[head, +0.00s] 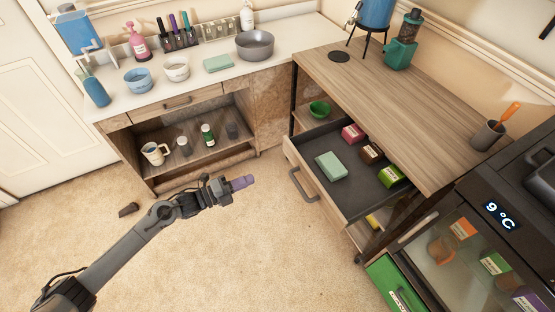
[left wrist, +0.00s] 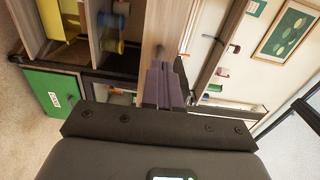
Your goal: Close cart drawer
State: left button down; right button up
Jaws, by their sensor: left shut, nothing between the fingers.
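The cart (head: 400,95) has a wooden top and a dark frame. Its drawer (head: 350,197) is pulled well out toward the left, showing a dark inside. A light green block and several small coloured boxes lie in it. The drawer's grey handle (head: 302,187) is on its wooden front. My left gripper (head: 246,182) is shut and empty, with its purple fingers pointing at the drawer front. It is to the left of the handle, apart from it. The shut fingers also show in the left wrist view (left wrist: 163,84). My right gripper is in neither view.
A counter (head: 118,95) with bowls, bottles and an open shelf stands behind on the left. A glass-fronted fridge (head: 475,250) and a green box (head: 392,284) are at the lower right. A green bowl (head: 319,108) sits inside the cart. The carpet before the drawer is clear.

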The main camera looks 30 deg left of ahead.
pick_arm(q)
jog(key=w+d, duration=0.2)
jog(key=b, duration=0.2)
send_near(294, 161)
jog(key=x, duration=0.5)
jog(key=shift+d, duration=0.15)
jog(key=shift+b+x, duration=0.35)
jog(key=shift+x, duration=0.5)
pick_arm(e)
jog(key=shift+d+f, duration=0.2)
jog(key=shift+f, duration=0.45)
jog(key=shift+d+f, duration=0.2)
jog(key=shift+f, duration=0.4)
pick_arm(q)
jog(key=shift+w, duration=0.1)
